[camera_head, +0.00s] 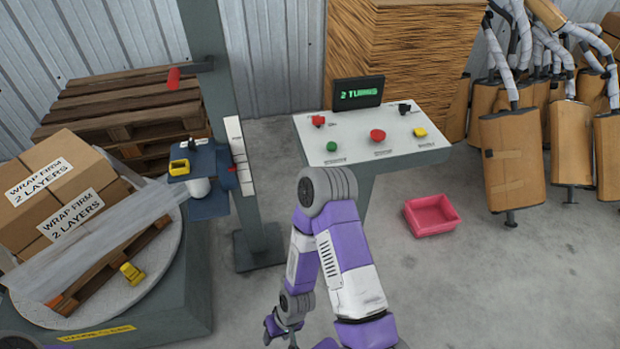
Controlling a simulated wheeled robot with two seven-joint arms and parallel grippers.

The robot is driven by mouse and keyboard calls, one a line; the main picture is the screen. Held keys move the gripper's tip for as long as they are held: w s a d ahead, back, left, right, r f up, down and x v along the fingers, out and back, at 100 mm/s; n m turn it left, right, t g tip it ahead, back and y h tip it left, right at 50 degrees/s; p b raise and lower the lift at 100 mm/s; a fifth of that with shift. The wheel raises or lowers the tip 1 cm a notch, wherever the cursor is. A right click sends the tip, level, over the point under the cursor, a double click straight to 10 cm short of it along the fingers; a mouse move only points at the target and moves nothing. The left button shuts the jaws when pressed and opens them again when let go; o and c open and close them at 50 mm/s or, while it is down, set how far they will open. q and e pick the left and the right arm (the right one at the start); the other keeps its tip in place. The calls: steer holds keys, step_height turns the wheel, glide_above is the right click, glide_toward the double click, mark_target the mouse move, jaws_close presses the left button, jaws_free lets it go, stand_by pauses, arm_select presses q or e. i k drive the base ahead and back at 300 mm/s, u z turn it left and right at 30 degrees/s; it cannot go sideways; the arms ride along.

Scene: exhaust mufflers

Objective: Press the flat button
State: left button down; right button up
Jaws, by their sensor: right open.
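A white control panel (352,150) on a grey stand carries a green button (332,147), a red button (377,135) and a yellow button (420,132). The red one looks widest and domed; I cannot tell surely which button is flat. Small labels under them are too small to read. My right gripper (282,331) is low at the bottom centre, open, well below and in front of the panel, touching no button. My right arm's elbow rises just in front of the panel's stand. My left gripper is not in view.
A display (358,93) reading "2 TURNS" stands behind the panel, with red and black switches nearby. A wrapping machine with boxes (58,190) on a turntable stands left. A pink bin (431,215) lies on the floor right. Wrapped mufflers (511,160) stand at far right.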

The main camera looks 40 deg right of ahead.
mark_target(331, 146)
steer(key=z, duration=3.75)
steer(key=i, duration=1.5)
steer(key=u, duration=3)
